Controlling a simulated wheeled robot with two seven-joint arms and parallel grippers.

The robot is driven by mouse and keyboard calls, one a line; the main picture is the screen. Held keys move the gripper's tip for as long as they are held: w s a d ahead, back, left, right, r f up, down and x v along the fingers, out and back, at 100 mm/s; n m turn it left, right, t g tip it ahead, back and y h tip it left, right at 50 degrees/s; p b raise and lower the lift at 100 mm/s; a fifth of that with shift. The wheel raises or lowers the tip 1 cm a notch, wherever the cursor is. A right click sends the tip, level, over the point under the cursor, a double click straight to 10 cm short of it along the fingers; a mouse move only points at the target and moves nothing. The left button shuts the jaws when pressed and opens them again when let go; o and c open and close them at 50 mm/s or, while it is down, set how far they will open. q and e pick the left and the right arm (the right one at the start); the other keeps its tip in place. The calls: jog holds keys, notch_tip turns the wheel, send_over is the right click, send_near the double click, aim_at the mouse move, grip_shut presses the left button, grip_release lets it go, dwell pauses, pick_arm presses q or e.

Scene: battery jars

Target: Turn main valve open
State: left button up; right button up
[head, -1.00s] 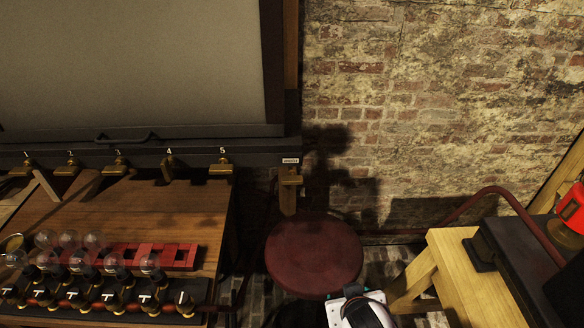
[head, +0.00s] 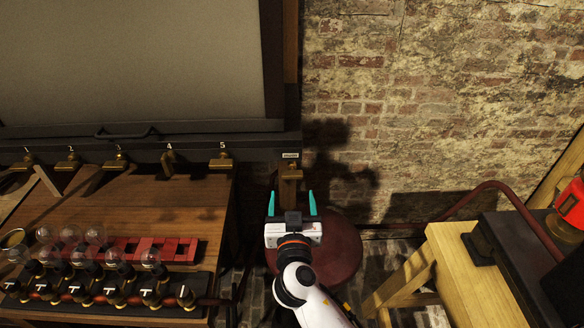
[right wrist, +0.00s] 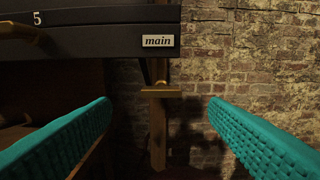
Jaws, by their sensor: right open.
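The main valve (head: 290,174) is a small brass fitting below the right end of the dark cabinet, under a white label. In the right wrist view its flat brass handle (right wrist: 160,93) lies level, crosswise below the label "main" (right wrist: 158,41), with a vertical post or pipe beneath. My right gripper (head: 291,203) is open and empty, its two teal fingers pointing at the valve. In the right wrist view the handle is centred between the fingers and appears ahead of their tips, apart from them. My left gripper is not in view.
Several numbered brass taps (head: 222,162) line the cabinet's lower edge to the left. Glass bulbs and a red rack (head: 150,248) stand on the wooden bench (head: 150,205). A round red stool (head: 345,250) is below my right arm. A wooden stand (head: 460,280) is at right.

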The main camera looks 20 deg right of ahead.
aim_at(292, 178)
jog(key=p+x, duration=0.2)
jog(key=x, duration=0.7)
jog(key=shift+w+d+p, duration=0.1)
jog(key=shift+w+p, duration=0.15)
jog(key=shift+p, duration=0.1)
jog(key=shift+w+d+f, duration=0.1)
jog(key=shift+w+d, duration=0.15)
jog(key=shift+w, duration=0.45)
jog(key=shift+c, duration=0.3)
jog(key=c, duration=0.9)
